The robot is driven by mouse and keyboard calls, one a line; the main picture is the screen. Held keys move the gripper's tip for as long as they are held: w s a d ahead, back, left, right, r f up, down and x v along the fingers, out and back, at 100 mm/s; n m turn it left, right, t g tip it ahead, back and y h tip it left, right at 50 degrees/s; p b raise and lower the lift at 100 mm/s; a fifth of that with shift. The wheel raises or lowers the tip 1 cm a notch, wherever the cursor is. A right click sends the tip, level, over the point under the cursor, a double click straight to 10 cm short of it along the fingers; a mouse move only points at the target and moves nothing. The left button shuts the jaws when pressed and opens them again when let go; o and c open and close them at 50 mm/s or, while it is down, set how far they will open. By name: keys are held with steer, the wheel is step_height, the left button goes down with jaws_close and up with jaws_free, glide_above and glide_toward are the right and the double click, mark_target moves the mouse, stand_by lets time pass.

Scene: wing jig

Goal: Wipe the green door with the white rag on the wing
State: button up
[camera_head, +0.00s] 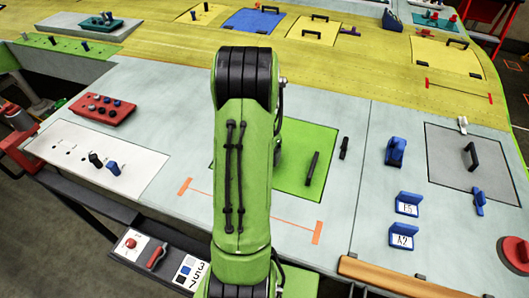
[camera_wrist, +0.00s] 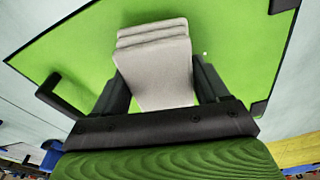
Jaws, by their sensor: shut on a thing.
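The green door (camera_head: 290,182) is a flat panel set in the pale wing surface, partly hidden behind my green arm in the head view. It has a black bar handle (camera_head: 312,168). In the wrist view the green door (camera_wrist: 230,45) fills most of the picture, with its handle (camera_wrist: 60,95) at the left. My gripper (camera_wrist: 160,80) is shut on the white rag (camera_wrist: 155,60), a folded, layered light-grey cloth. The rag is over the green door; I cannot tell whether it touches. The head view hides gripper and rag behind my arm.
Right of the door stand a blue clamp (camera_head: 396,151), two blue labelled brackets (camera_head: 407,204) (camera_head: 401,236) and a grey door (camera_head: 455,150) with a handle. A red block (camera_head: 101,110) and a white panel (camera_head: 130,165) with knobs lie left.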

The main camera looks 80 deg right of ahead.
steer(key=shift+f+b, duration=0.6)
steer(key=shift+f, duration=0.15)
